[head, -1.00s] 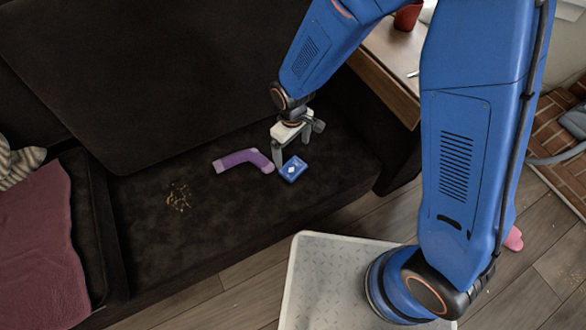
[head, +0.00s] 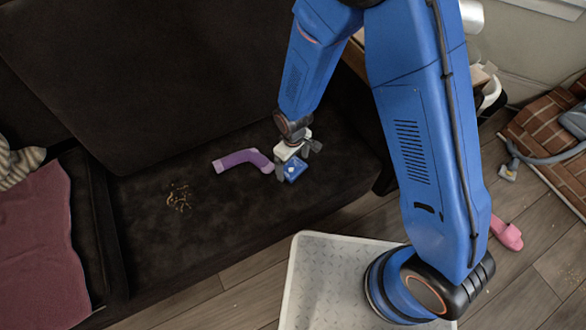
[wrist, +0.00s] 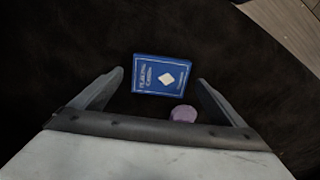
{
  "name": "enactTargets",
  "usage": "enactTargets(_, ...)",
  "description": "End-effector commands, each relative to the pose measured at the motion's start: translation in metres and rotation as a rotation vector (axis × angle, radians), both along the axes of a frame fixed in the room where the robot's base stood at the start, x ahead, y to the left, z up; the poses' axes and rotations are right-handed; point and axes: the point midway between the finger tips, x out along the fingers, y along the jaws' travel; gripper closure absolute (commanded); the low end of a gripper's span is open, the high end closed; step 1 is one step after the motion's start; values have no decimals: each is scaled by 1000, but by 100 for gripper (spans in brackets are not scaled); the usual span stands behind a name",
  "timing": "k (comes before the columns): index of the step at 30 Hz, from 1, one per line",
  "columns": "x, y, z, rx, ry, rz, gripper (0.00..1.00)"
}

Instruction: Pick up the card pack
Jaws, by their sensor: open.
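The card pack (head: 294,170) is a small blue box with a white diamond, lying flat on the dark sofa seat. In the wrist view the card pack (wrist: 161,75) lies ahead of and between the two finger tips, with printed lettering on its face. My gripper (head: 283,172) is low over the seat, right at the pack; part of the pack is hidden behind it in the head view. In the wrist view my gripper (wrist: 160,78) is open, with dark seat showing between each finger and the pack.
A purple sock (head: 243,158) lies just left of my gripper; its end (wrist: 183,114) shows near the right finger in the wrist view. Crumbs (head: 179,197) and a mauve blanket (head: 45,245) are further left. A pink slipper (head: 507,234) is on the floor at right.

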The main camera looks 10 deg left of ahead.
Motion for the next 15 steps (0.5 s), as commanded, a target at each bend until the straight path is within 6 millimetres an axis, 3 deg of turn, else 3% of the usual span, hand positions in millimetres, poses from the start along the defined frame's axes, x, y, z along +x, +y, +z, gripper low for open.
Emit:
enactTargets(4,0,0,-11,0,0,0,6)
enactTargets(12,0,0,-13,0,0,0,6)
enactTargets(13,0,0,-13,0,0,0,9)
enactTargets(15,0,0,-13,0,0,0,25)
